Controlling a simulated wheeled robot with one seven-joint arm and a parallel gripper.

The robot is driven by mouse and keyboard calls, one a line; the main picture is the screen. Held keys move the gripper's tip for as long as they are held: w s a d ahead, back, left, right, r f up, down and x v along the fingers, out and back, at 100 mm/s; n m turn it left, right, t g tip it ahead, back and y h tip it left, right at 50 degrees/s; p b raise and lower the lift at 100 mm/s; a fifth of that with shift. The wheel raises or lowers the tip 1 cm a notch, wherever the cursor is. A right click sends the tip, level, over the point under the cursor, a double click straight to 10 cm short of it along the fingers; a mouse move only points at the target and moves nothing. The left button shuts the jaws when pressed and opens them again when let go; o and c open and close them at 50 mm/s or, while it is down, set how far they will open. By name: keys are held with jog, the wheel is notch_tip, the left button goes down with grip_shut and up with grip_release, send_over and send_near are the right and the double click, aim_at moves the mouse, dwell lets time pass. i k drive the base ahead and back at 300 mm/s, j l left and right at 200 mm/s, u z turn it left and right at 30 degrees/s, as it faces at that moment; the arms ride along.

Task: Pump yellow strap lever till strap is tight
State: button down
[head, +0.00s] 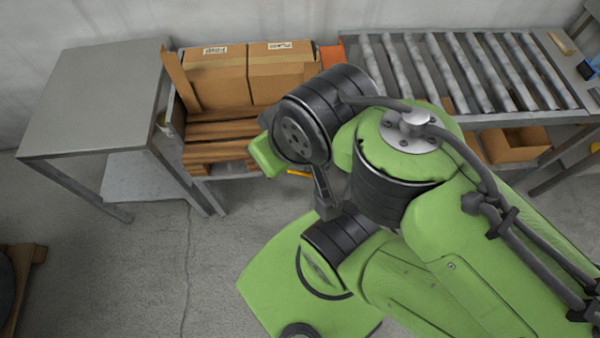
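A small yellow piece (299,174) shows at the front edge of the carton rack, just left of my arm. It is mostly hidden, and I cannot tell whether it is the strap lever. I cannot make out a strap or how tight it is. My green and black arm reaches over the middle of the view and covers the area right of the yellow piece. My gripper's fingertips cannot be made out; the arm's own links appear to hide them.
Brown cartons (216,78) stand on a rack above stacked brown boards (215,131). A grey metal table (92,100) is at left. A roller conveyor (470,68) is at right, with an open cardboard box (515,146) below it. The floor at front left is mostly clear.

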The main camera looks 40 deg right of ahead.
aim_at(290, 171)
jog(key=k+l+u, duration=0.1)
jog(key=u, duration=0.25)
jog(key=k+u, duration=0.55)
jog(key=u, duration=0.15)
